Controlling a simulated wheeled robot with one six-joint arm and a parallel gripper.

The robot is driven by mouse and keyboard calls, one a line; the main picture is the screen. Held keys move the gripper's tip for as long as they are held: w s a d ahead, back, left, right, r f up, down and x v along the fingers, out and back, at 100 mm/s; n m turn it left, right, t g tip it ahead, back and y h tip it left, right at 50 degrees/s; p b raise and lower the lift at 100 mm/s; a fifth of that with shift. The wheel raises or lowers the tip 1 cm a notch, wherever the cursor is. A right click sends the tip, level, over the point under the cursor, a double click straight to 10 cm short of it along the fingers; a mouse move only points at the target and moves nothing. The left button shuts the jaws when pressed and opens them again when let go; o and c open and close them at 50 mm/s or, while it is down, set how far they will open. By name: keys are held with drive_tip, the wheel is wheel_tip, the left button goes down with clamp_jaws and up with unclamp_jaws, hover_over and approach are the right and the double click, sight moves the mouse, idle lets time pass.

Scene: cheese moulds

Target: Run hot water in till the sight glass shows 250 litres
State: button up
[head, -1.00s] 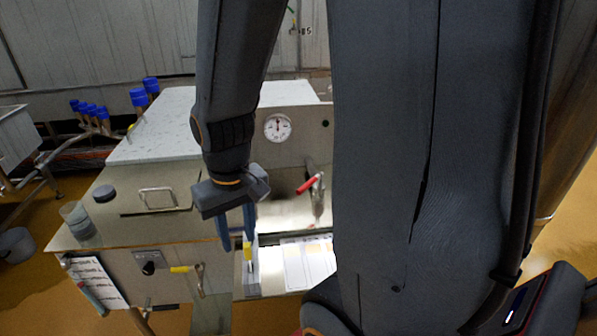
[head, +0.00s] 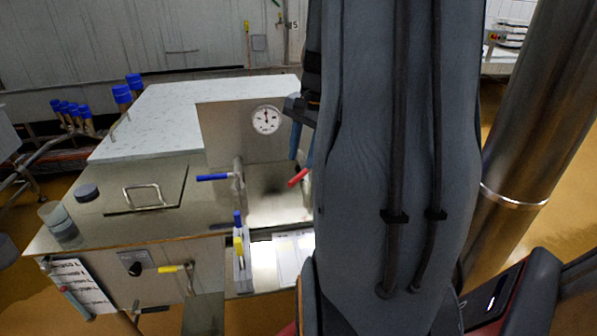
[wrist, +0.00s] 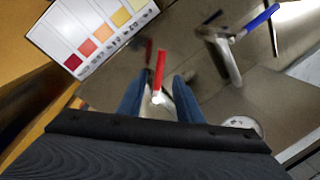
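A red-handled lever tap (head: 299,177) stands at the right of the steel vat, partly hidden by my arm. In the wrist view the red handle (wrist: 159,70) lies between and just beyond the two blue fingers of my gripper (wrist: 158,84), which is open. I cannot tell whether they touch it. In the head view my gripper (head: 301,157) is above the red handle, partly hidden. A blue-handled lever tap (head: 213,177) is to its left. A white marked plate with a tube (head: 80,286), possibly the sight glass, is on the vat's front left; its reading is illegible.
A round dial gauge (head: 266,119) is on the upright panel behind the taps. A colour chart (wrist: 90,28) lies left of the red tap in the wrist view. A yellow handle (head: 172,269) and black knob (head: 135,269) are on the front. A lidded hatch (head: 146,193) is left.

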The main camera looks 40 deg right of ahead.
sight(297, 176)
drive_tip(key=f, duration=0.4)
drive_tip(key=w+f, duration=0.1)
drive_tip(key=f, duration=0.1)
drive_tip(key=shift+a, duration=0.2)
clamp_jaws()
